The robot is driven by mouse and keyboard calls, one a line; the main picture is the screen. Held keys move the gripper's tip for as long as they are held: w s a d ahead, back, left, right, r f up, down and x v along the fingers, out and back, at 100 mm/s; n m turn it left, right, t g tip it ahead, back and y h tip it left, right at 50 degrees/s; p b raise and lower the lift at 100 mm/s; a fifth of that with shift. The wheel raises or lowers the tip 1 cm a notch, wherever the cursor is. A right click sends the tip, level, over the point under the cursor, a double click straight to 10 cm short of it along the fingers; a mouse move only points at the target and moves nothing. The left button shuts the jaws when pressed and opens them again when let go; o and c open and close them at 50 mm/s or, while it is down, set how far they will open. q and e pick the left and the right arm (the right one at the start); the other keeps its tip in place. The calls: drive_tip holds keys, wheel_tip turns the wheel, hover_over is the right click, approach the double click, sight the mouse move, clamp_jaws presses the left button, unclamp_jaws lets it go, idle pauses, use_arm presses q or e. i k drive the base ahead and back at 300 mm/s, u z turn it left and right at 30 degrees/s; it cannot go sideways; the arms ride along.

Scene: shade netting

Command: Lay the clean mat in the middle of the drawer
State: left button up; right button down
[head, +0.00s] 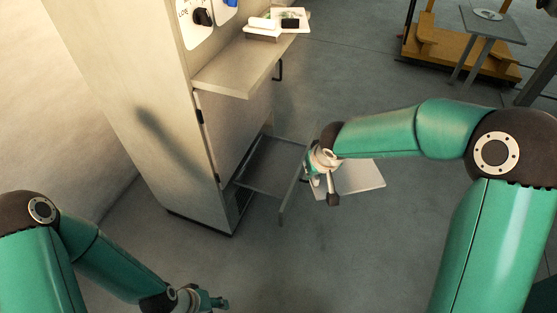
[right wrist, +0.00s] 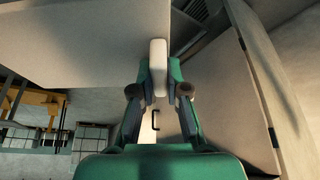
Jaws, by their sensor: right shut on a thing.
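The pale, flat mat (head: 362,177) is beyond my right gripper (head: 319,187) in the head view, just right of the open drawer. In the right wrist view the mat (right wrist: 75,40) fills the upper left, and a thick white tab (right wrist: 158,66) at its edge sits between the fingers. My right gripper (right wrist: 158,88) is shut on it. The grey drawer (head: 272,165) is pulled out low from the cabinet, and its inside looks empty where visible. My left gripper (head: 208,299) is low at the bottom of the head view, away from the mat; its fingers are too small to judge.
The tall cabinet (head: 140,90) has a shelf (head: 235,68) above the drawer, with white items and a small black one (head: 290,23) on it. A black handle (head: 279,70) sticks out below. Open floor (head: 400,230) lies to the right; a grey table (head: 490,25) stands far back.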

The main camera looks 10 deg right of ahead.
sight(274, 165)
drive_tip(key=i, duration=0.85)
drive_tip(key=u, duration=0.05)
